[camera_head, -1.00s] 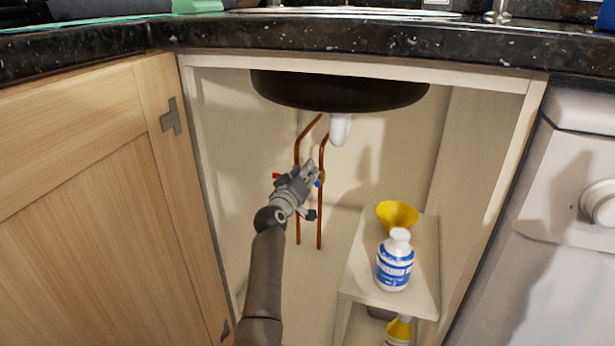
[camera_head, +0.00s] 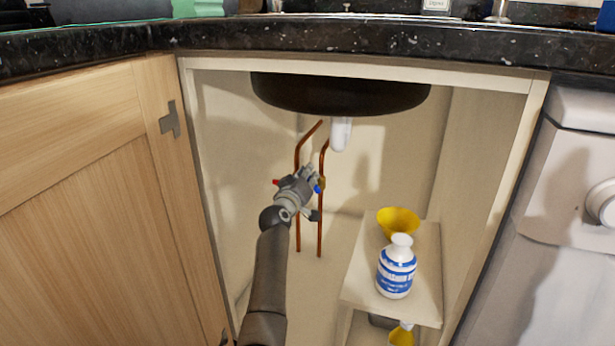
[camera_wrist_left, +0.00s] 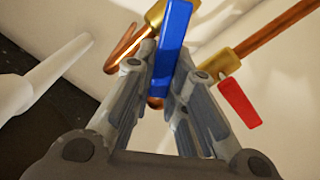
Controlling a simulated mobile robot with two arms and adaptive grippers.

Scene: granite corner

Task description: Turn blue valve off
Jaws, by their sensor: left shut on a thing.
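The blue valve handle (camera_wrist_left: 172,48) stands between the two fingers of my left gripper (camera_wrist_left: 165,85) in the left wrist view. The gripper is shut on this handle. In the head view my left gripper (camera_head: 312,182) is at the copper pipes under the sink, and only a small bit of the blue handle (camera_head: 318,189) shows beside its fingers. A red valve handle (camera_wrist_left: 240,103) on a brass fitting is to the right in the wrist view, apart from the fingers. It shows as a small red spot (camera_head: 276,182) in the head view. My right gripper is not in view.
Two copper pipes (camera_head: 320,235) run up the cabinet's back. The dark sink bowl (camera_head: 340,95) and white drain pipe (camera_head: 341,134) hang above. A shelf (camera_head: 428,265) at right bears a white-blue bottle (camera_head: 396,270) and yellow funnel (camera_head: 398,221). A wooden door (camera_head: 95,220) is at left.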

